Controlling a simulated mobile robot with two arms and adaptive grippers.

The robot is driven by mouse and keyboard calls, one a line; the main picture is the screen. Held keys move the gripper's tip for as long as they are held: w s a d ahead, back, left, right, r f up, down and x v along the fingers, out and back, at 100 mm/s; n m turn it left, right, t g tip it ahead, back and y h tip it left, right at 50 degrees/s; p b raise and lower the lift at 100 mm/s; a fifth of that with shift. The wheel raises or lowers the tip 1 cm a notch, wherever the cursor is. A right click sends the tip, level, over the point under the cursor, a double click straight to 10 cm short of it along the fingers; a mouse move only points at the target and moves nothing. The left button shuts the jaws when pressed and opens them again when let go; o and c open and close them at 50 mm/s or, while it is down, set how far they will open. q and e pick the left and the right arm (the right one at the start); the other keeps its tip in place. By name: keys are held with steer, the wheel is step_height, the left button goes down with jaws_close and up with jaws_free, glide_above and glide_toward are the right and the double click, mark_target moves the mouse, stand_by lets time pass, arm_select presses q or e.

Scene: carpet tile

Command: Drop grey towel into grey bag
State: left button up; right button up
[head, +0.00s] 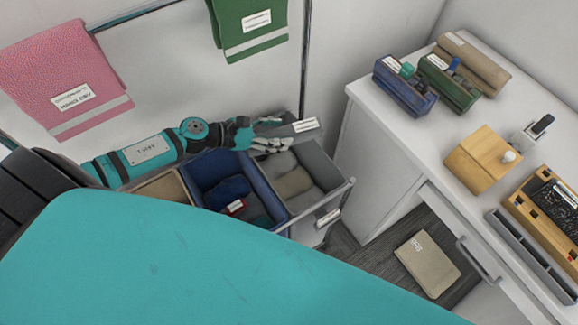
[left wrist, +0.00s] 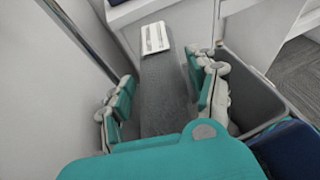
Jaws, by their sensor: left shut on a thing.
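The grey towel (head: 284,130) is a flat, dark grey strip with a white label at its far end. My left gripper (head: 268,137) is shut on it, above the back edge of the grey bag (head: 329,201). In the left wrist view, the towel (left wrist: 165,100) runs between the two teal-and-white fingers of the gripper (left wrist: 166,80), and the grey bag (left wrist: 258,92) opens below and to the right. The bag holds rolled grey and beige cloths and has a label on its front. My right gripper is not in view.
A blue bag (head: 263,179) with blue cloths stands left of the grey one, with a tan bag (head: 163,187) beyond. Pink (head: 62,75) and green (head: 250,25) towels hang behind. A white desk (head: 415,140) stands right. A beige item (head: 427,264) lies on the floor.

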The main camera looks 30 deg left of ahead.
arm_select(q)
steer(key=f, duration=0.1)
steer(key=f+b, duration=0.1)
steer(key=shift+w+f, duration=0.25)
steer(key=shift+f, duration=0.15)
steer(key=shift+f+b, duration=0.35)
steer(key=shift+b, duration=0.1)
steer(key=o, duration=1.2)
steer(key=shift+o, duration=0.7)
steer(key=shift+s+a, duration=0.2)
steer(key=v, duration=1.1)
steer(key=shift+a+r, duration=0.15)
steer(key=shift+r, duration=0.1)
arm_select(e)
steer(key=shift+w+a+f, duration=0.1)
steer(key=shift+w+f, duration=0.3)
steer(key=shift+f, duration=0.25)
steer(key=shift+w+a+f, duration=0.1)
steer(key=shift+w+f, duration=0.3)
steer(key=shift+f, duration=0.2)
